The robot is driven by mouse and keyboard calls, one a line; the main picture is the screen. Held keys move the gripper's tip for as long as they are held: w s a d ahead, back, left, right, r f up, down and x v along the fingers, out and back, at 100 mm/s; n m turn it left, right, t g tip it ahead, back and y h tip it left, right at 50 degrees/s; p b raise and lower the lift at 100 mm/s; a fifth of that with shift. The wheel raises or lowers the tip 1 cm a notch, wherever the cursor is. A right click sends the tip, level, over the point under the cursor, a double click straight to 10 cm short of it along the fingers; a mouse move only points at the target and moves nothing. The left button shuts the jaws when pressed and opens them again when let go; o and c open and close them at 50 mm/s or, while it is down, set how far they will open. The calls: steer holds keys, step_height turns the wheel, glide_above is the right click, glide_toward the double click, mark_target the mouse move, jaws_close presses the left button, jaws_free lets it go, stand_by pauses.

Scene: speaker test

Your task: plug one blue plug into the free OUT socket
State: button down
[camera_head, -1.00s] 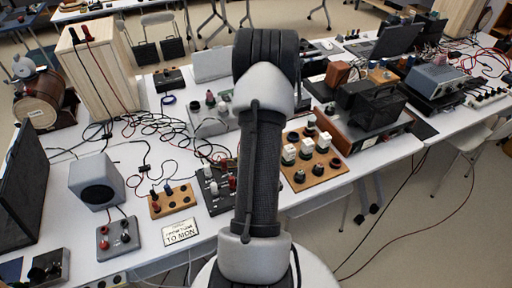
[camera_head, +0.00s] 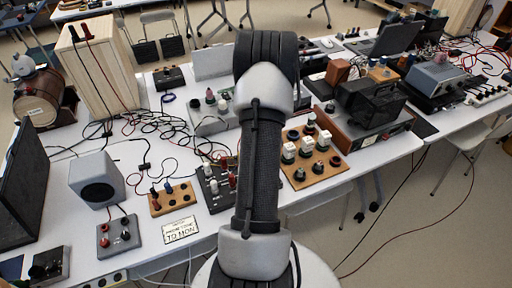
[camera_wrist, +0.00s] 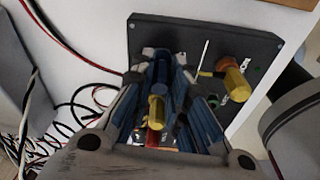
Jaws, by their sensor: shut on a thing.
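In the wrist view my gripper (camera_wrist: 165,75) is shut, with what looks like a blue plug (camera_wrist: 161,70) between its fingers. The fingers lie over a dark socket panel (camera_wrist: 150,28), so the plug's tip is hidden. Another yellow piece (camera_wrist: 156,106) shows between the fingers. In the head view a wooden socket board (camera_head: 175,204) holds a blue plug (camera_head: 168,187). My arm hides my gripper there.
A dark board (camera_head: 214,200) with pale and red plugs is partly behind my arm. A grey speaker (camera_head: 97,180), a card (camera_head: 180,231) and a grey terminal box (camera_head: 119,238) stand to the left. Tangled cables (camera_head: 150,125) lie behind. A wooden board with knobs (camera_head: 326,173) is to the right.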

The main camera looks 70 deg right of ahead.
steer(key=c, duration=1.5)
jaws_free()
steer(key=shift+o, duration=0.2)
steer(key=shift+r+p, duration=2.2)
steer(key=shift+r, duration=1.55)
